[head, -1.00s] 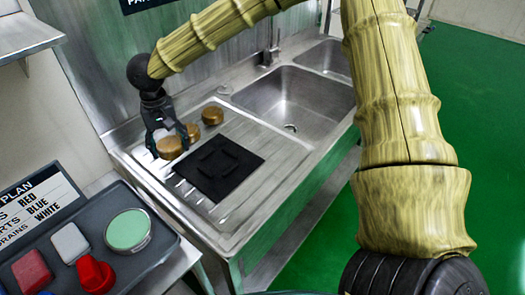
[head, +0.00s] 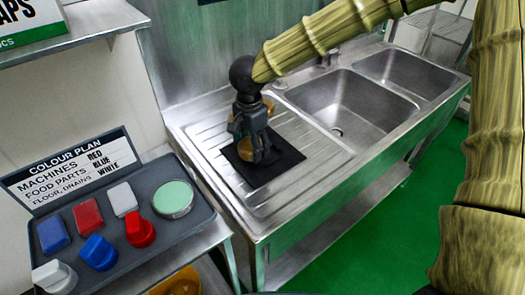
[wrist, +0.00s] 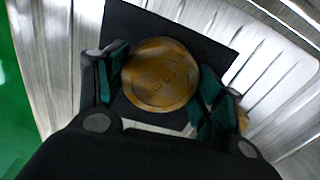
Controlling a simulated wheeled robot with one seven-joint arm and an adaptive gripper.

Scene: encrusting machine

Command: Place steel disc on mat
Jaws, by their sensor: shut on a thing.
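My gripper (head: 256,152) is shut on a round, brass-coloured disc (wrist: 160,75). The task calls it steel, but it looks golden brown, with faint raised marks on its face. The disc (head: 244,150) shows partly behind my fingers in the head view. In the wrist view it sits between the teal finger pads of my gripper (wrist: 160,88). The black square mat (head: 285,160) lies on the drainboard under the gripper and disc; it also shows in the wrist view (wrist: 200,38). I cannot tell whether the disc touches the mat.
Another brass-coloured disc (head: 268,105) stands behind my gripper, partly hidden. The ribbed drainboard (head: 310,185) is bare in front and right of the mat. A sink basin (head: 335,105) lies to the right. A dark tray (head: 120,245) with coloured brushes and a green-topped tin (head: 173,198) is at the left.

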